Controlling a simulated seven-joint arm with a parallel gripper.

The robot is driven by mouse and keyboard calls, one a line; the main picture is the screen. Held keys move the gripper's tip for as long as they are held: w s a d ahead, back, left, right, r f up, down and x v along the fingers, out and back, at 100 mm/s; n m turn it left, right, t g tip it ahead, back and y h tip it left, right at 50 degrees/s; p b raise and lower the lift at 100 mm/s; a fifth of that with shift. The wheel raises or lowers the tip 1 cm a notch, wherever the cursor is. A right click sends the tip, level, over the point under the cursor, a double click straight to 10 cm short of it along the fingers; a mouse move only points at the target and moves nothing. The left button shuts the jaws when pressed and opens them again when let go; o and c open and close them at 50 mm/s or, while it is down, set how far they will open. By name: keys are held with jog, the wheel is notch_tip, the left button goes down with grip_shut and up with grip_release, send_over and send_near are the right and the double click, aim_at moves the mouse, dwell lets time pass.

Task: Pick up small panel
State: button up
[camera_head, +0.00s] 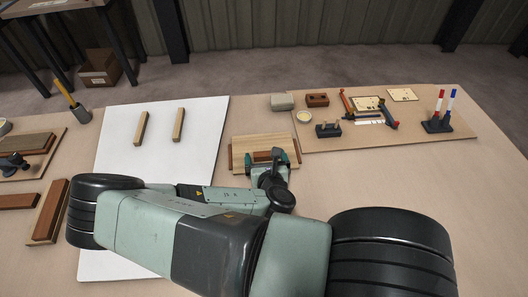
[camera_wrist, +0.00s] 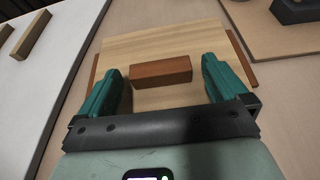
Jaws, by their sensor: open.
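A pale wooden panel (camera_head: 244,146) with a red-brown block (camera_head: 263,156) on its middle lies on the table right of the white sheet; I take it for the small panel. Dark reddish strips show at its left and right ends. In the wrist view the panel (camera_wrist: 185,42) fills the upper middle, with the block (camera_wrist: 160,72) across it. My gripper (camera_head: 270,158) is over the panel's near part. Its green fingers are open and empty in the wrist view (camera_wrist: 161,66), one toward each end of the block, with gaps between. Finger height above the panel is unclear.
A white sheet (camera_head: 190,120) with two wooden bars lies at left. A tan board (camera_head: 440,150) at right holds tools, a marker stand (camera_head: 437,124) and two small pale plates. Wooden blocks (camera_head: 45,212) lie far left. Bare table (camera_head: 350,180) is free right of the panel.

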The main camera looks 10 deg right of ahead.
jog(key=c, duration=1.2)
jog(key=shift+r, duration=0.15)
